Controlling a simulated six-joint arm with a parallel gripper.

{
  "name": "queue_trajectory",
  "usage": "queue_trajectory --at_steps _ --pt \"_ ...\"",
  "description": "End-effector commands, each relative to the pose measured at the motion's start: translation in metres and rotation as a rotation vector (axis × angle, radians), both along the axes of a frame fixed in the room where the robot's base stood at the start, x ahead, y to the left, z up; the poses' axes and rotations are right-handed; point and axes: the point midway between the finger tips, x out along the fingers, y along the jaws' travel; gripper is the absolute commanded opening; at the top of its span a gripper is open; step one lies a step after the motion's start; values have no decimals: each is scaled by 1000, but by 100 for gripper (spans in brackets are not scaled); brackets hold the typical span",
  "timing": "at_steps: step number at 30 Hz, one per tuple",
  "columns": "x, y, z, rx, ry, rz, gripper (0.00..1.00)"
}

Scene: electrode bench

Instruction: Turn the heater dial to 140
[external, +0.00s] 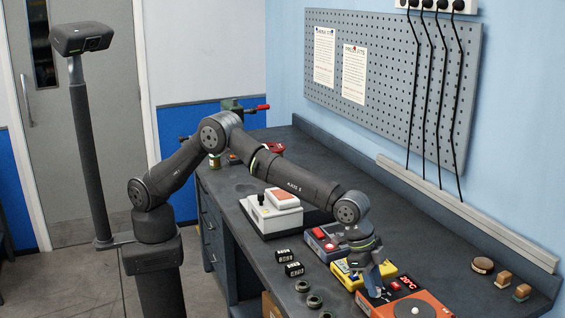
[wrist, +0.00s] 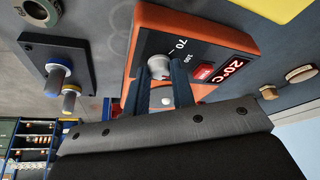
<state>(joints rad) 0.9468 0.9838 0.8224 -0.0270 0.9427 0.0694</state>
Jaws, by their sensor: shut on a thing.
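The heater is an orange box (external: 431,299) at the near end of the bench, and it fills the upper middle of the wrist view (wrist: 150,22). Its dark panel has a red display (wrist: 235,73) reading 20°C, a red switch (wrist: 204,73) and scale marks including 70 and 100. The heater dial is a pale round knob (wrist: 159,64). My gripper (wrist: 164,76) is shut on the dial, with a finger on either side. In the external view my gripper (external: 374,289) reaches down over the heater's panel. The fingers partly hide the dial, and its pointer cannot be read.
A yellow device (external: 341,273) stands just beyond the heater, then a blue-grey one (external: 318,245) and a white one (external: 268,220). Small wooden-topped pieces (external: 503,279) lie to the right. A dark block with two posts (wrist: 62,77) shows left in the wrist view.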

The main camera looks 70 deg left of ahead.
Motion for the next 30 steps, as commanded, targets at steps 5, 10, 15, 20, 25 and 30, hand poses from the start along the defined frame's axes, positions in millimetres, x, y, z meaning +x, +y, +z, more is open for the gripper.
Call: queue_trajectory --at_steps 5,10,15,20,25,30 --pt "2 2 0 1 2 -149 0" --pt "4 2 -1 1 3 -311 0" --pt "5 2 -1 0 3 -472 0" --pt "6 2 -1 1 3 -616 0" --pt "8 2 -1 1 2 -745 0" --pt "8 2 -1 1 3 -844 0"
